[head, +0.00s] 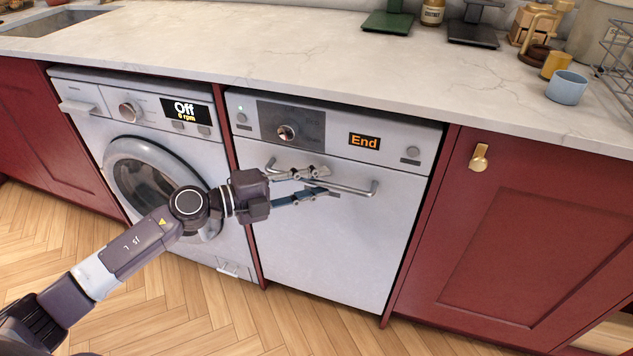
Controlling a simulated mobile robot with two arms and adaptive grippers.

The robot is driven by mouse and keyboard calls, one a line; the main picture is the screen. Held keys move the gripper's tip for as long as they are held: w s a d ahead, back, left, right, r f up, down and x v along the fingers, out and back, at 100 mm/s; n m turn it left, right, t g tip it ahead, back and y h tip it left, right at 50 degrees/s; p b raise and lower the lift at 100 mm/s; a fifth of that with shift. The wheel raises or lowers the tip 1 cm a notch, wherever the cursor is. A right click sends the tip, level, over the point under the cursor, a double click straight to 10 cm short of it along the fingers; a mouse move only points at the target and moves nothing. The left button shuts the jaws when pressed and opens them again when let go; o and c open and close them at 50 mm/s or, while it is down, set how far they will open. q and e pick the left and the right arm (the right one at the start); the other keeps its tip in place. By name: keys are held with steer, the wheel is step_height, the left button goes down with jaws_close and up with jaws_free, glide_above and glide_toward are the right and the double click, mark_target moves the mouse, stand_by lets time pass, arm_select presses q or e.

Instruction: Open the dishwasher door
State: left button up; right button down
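The white dishwasher (330,245) stands under the counter in the middle of the head view. Its door looks shut and upright, flush with the cabinets. Its panel has a knob and a display (364,141) that reads "End". A grey bar handle (350,189) runs across the top of the door. My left gripper (330,183) is in front of the handle's left and middle part. Its two fingers are apart, one above the other, with the handle bar seeming to pass between them. I cannot tell whether they touch it. My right gripper is not in view.
A washing machine (100,115) with a display reading "Off" is directly left of the dishwasher. A red cabinet (530,235) with a brass knob is on the right. The counter (300,50) overhangs above. The wooden floor (180,315) in front is clear.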

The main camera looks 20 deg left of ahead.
arm_select(q)
steer(key=shift+w+d, duration=0.1)
steer(key=shift+c, duration=0.4)
jaws_close()
steer(key=shift+f, duration=0.1)
